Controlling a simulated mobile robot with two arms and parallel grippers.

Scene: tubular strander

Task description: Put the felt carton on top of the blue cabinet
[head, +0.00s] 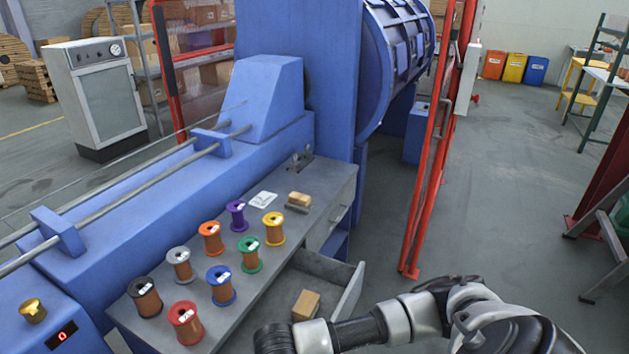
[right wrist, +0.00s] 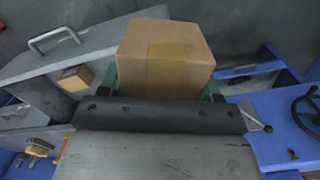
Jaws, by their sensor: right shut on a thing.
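A brown cardboard carton with a tape strip (right wrist: 165,55) fills the top middle of the right wrist view; I take it for the felt carton, though no label is readable. My right gripper (right wrist: 163,88) is shut on it, with green fingers at its two sides. In the head view my right arm comes in along the bottom edge, and its gripper and the held carton are out of sight. A low blue cabinet (head: 418,134) stands on the floor beside the big blue drum, partly behind a red frame. I cannot tell if it is the task's cabinet. My left gripper is not in view.
A grey bench (head: 262,222) carries several coloured spools. Its open drawer (head: 345,300) holds a small brown box (head: 306,305). A red post frame (head: 430,150) stands right of the machine.

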